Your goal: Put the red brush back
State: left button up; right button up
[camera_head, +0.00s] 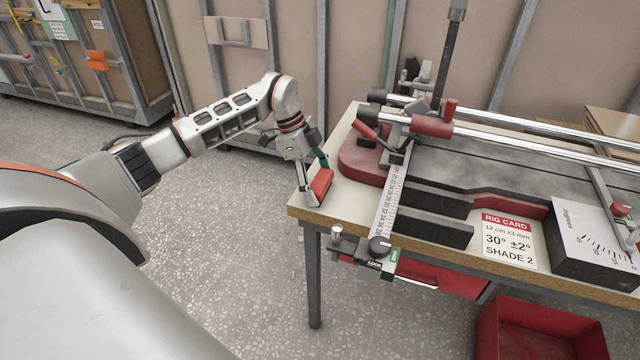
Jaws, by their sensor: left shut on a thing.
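My left gripper (312,178) is at the left end of the workbench, by the table's left edge. It is shut on a red block-like thing, which I take for the red brush (321,184). The brush is at or just above the bare left corner of the tabletop (344,214); I cannot tell if it touches. The gripper's fingers hide part of it. No bristles can be made out. My right gripper is not in view.
A cutting machine with a red base (362,165), two steel rails and a ruler arm (390,203) fills the bench right of the gripper. A rig card (508,240) and a dial box (597,242) lie along the front. A red bin (540,328) stands on the floor below.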

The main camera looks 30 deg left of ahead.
pick_arm(q)
jog(key=o, duration=1.1)
jog(key=shift+o, duration=0.2)
jog(key=v, duration=1.2)
jog(key=shift+p, duration=0.45)
